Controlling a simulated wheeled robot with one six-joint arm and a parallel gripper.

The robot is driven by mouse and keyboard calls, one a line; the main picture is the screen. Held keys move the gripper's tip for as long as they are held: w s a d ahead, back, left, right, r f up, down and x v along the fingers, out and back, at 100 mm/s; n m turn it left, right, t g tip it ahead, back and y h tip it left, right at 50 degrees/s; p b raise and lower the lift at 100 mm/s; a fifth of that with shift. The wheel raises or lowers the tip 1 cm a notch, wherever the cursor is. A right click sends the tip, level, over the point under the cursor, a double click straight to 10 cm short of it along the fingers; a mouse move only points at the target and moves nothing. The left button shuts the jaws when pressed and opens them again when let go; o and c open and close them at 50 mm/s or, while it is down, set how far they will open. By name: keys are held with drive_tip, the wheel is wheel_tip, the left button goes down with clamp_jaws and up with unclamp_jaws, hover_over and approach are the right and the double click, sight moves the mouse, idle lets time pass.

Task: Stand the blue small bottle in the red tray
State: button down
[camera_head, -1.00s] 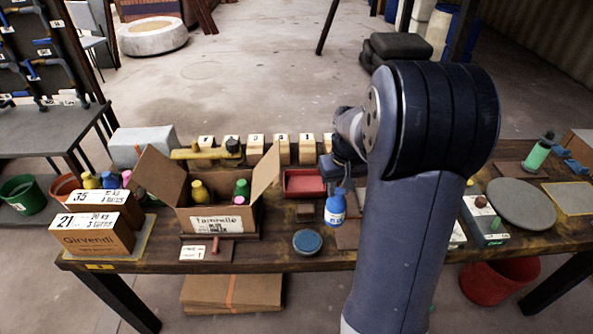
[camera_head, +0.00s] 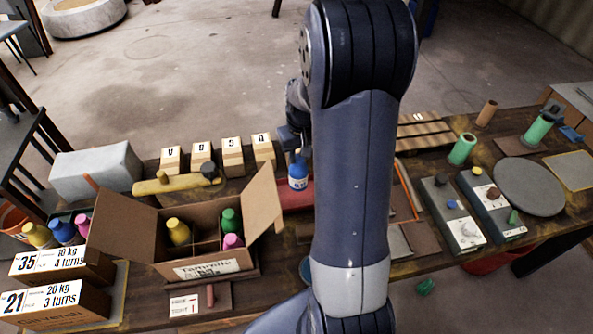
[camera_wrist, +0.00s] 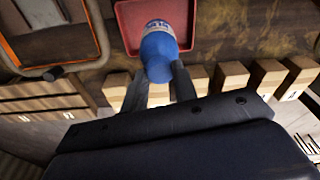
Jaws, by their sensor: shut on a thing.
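The blue small bottle (camera_head: 298,176) has a white label and hangs in my gripper (camera_head: 296,152). My gripper is shut on it. In the wrist view the bottle (camera_wrist: 158,52) is between the two grey fingers (camera_wrist: 160,88), with the red tray (camera_wrist: 186,14) behind it. In the head view the red tray (camera_head: 296,196) is largely hidden by the bottle and my arm. The bottle appears to be over or just in front of the tray; I cannot tell its exact height, or whether it touches.
An open carton (camera_head: 205,240) with several coloured bottles stands left of the tray. Control boxes (camera_head: 449,215) and a grey round plate (camera_head: 529,187) are at right. An orange-edged frame (camera_wrist: 60,62) lies beside the tray.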

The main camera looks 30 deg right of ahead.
drive_tip(key=shift+f, duration=2.8)
drive_tip(key=shift+f, duration=0.2)
drive_tip(key=c, duration=1.1)
unclamp_jaws()
drive_tip(key=shift+r, duration=0.15)
drive_tip(key=r, duration=0.4)
drive_tip(key=s+r, duration=0.1)
drive_tip(key=r, duration=0.7)
drive_tip(key=shift+s, duration=0.2)
